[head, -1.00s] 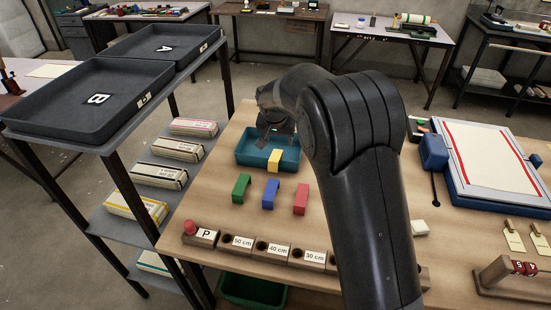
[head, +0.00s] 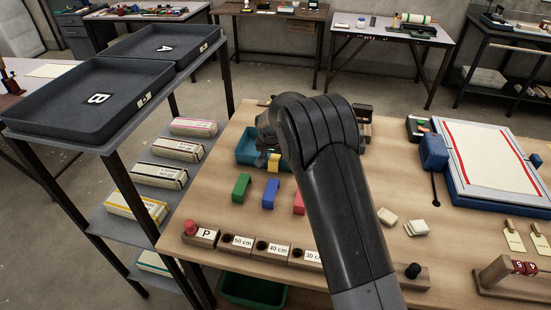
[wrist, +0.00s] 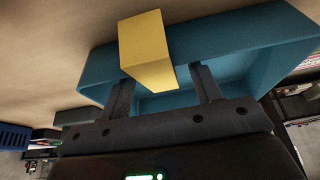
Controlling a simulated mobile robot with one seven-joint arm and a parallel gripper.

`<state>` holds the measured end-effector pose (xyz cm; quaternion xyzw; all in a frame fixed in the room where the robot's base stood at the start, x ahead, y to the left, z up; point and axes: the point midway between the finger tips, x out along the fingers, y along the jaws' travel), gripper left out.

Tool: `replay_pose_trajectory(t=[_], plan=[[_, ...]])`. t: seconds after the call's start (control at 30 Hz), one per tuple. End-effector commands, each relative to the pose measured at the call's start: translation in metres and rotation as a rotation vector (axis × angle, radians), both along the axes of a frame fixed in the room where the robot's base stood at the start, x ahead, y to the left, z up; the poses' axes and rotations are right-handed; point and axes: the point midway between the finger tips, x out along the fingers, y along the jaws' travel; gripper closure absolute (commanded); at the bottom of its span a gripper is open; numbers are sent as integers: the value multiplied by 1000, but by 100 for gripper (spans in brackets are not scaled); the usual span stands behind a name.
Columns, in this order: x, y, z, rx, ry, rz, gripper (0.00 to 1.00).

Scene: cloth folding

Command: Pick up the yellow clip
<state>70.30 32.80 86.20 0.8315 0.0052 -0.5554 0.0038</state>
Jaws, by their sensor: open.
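The yellow clip (head: 274,163) sits over the near wall of the teal tray (head: 244,150) on the wooden table. In the wrist view the yellow clip (wrist: 146,50) straddles the wall of the teal tray (wrist: 222,42). My gripper (wrist: 163,90) is open, with one finger on each side of the clip's lower end as seen there. The clip is close in front of the fingers and partly between them; I cannot tell whether they touch it. In the head view my gripper (head: 262,160) is small and partly hidden by my arm, just left of the clip.
Green (head: 241,187), blue (head: 270,194) and red (head: 299,203) clips stand in a row nearer the front. Labelled blocks (head: 238,242) line the front edge. A shelf with dark trays (head: 60,125) stands at left. A blue-framed board (head: 490,160) lies at right.

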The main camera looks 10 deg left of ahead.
Motion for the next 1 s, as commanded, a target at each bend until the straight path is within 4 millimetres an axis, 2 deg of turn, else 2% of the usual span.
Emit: replay_pose_trajectory(t=[0.07,0.27,0.9,1.0], plan=[[3,0,-6,0,0,-1,42],[3,0,-6,0,-1,-1,42],[3,0,-6,0,0,-1,93],[3,0,-6,0,0,-1,93]])
